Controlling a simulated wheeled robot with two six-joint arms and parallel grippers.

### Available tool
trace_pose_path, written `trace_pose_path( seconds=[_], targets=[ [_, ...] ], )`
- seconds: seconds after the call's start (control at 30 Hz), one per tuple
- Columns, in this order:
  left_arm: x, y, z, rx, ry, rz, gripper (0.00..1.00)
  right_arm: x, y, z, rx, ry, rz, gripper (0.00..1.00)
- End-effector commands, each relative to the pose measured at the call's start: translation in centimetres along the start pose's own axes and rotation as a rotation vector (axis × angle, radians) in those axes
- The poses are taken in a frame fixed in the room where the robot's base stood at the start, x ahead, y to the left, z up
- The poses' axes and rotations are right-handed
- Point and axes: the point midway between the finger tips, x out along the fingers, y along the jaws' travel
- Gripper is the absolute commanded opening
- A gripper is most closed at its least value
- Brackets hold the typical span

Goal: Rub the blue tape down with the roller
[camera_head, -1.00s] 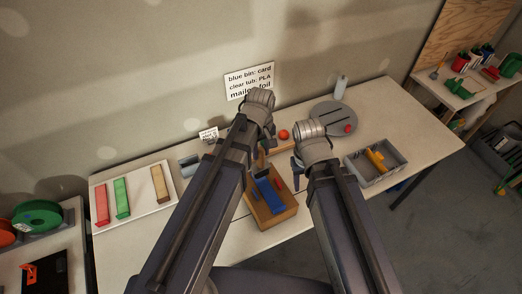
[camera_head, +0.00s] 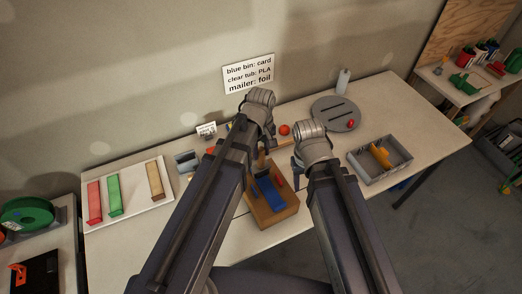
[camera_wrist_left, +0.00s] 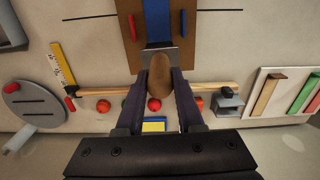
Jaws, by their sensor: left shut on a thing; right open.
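A brown wooden board (camera_head: 286,209) lies on the workbench with a strip of blue tape (camera_head: 270,194) along it. Both also show at the top of the left wrist view, board (camera_wrist_left: 125,42) and tape (camera_wrist_left: 157,18). My left gripper (camera_wrist_left: 160,88) is shut on the rounded brown handle of the roller (camera_wrist_left: 160,76). A grey band at the handle's far end lies across the tape's near end; I cannot tell if it touches. In the head view the left arm hides most of the roller. My right gripper (camera_head: 297,172) is open and empty, right of the board.
A white tray (camera_head: 130,205) with coloured bars is at left. Red balls (camera_wrist_left: 103,106) and a wooden stick lie along the back.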

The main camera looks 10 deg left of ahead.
Motion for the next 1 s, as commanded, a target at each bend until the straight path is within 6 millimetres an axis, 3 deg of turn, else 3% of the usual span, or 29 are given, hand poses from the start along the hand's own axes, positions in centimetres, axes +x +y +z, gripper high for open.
trace_pose_path(
  seconds=[0.03,0.4,0.5,0.73,1.0],
  targets=[
    [1.2,0.0,0.0,0.000,0.000,0.000,0.00,1.2,-0.1,-0.1,0.001,0.000,0.000,0.50],
    [0.6,0.1,-4.4,-0.002,0.000,0.000,0.00,0.6,-0.1,-0.1,0.001,0.000,0.000,0.50],
    [0.6,-0.1,-2.4,0.002,0.000,0.000,0.00,0.6,-0.1,-0.1,0.001,0.000,0.000,0.50],
    [0.6,-0.1,0.3,0.002,0.000,0.000,0.00,0.6,-0.1,-0.1,0.001,0.000,0.000,0.50],
    [0.6,0.1,-3.1,-0.002,0.000,0.000,0.00,0.6,-0.1,0.0,0.001,0.000,0.000,0.50]
  ],
)
